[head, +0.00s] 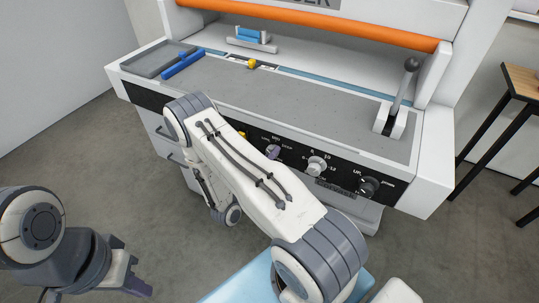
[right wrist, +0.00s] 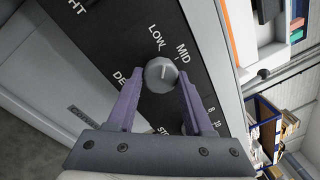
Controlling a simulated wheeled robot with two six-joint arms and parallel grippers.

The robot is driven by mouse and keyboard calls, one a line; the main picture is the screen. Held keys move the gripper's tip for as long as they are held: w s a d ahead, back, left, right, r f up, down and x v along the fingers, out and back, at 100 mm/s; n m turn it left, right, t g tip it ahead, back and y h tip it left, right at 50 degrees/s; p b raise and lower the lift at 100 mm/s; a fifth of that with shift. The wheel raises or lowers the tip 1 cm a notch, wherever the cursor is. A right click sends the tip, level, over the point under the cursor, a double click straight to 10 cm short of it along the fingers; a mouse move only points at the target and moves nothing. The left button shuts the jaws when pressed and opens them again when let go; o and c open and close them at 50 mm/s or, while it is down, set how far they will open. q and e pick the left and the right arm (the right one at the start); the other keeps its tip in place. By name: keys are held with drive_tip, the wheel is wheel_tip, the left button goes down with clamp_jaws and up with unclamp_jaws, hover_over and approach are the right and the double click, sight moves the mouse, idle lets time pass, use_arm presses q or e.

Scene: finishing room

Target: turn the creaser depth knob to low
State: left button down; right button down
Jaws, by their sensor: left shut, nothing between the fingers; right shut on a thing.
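The creaser depth knob (right wrist: 158,70) is a small round grey knob on a black panel, with LOW and MID printed above it and a partly covered label starting with DE to its left in the right wrist view. Its short white pointer line points up, roughly between LOW and MID. My right gripper (right wrist: 160,80) has its purple fingers on either side of the knob and is shut on it. In the head view my right arm hides most of that gripper. My left gripper (head: 138,289) is shut and empty, low at the left, away from the machine.
The machine's front panel also carries a light knob (head: 316,166) and a black knob (head: 369,187) to the right. A lever (head: 402,85) stands on the grey bed at the right. A wooden-topped table (head: 522,82) is at the far right. Floor at left is clear.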

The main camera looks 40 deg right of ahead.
drive_tip(key=shift+n, duration=0.7)
drive_tip(key=shift+c, duration=1.4)
unclamp_jaws()
drive_tip(key=b+v, duration=0.1)
drive_tip(key=v, duration=0.9)
drive_tip(key=shift+s+a, duration=0.15)
drive_tip(key=shift+a, duration=0.1)
drive_tip(key=shift+f, duration=0.1)
